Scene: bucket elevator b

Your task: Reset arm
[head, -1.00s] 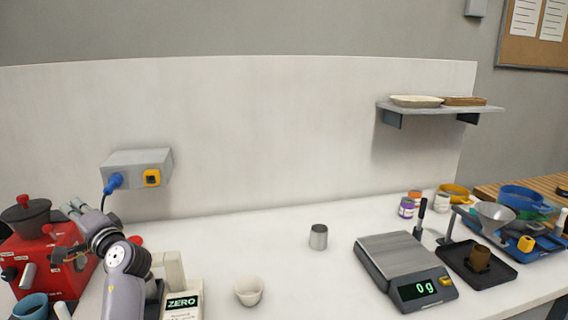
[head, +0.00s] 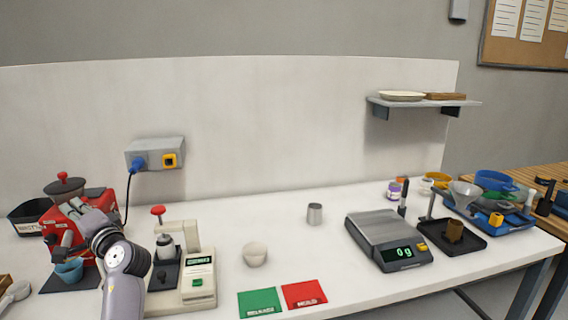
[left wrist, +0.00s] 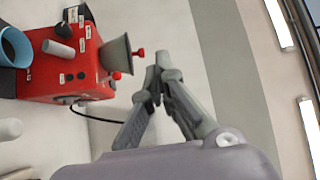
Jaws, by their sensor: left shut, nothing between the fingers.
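My left arm comes in from the lower left of the head view. Its gripper (head: 80,212) is in front of the red machine (head: 98,203), partly covering it. In the left wrist view the gripper (left wrist: 158,62) has its fingers drawn together at the tips, with nothing between them. The red machine also shows there (left wrist: 75,62), beside the fingers on the left, with a gap of wall between. My right gripper is not in view.
A press-like device (head: 188,265) with a display stands right of my left arm. A pale cup (head: 254,254), a metal cup (head: 315,213), green (head: 260,301) and red (head: 304,293) mats and a scale (head: 390,240) reading 0 g follow. The blue cup (head: 69,270) is near the arm.

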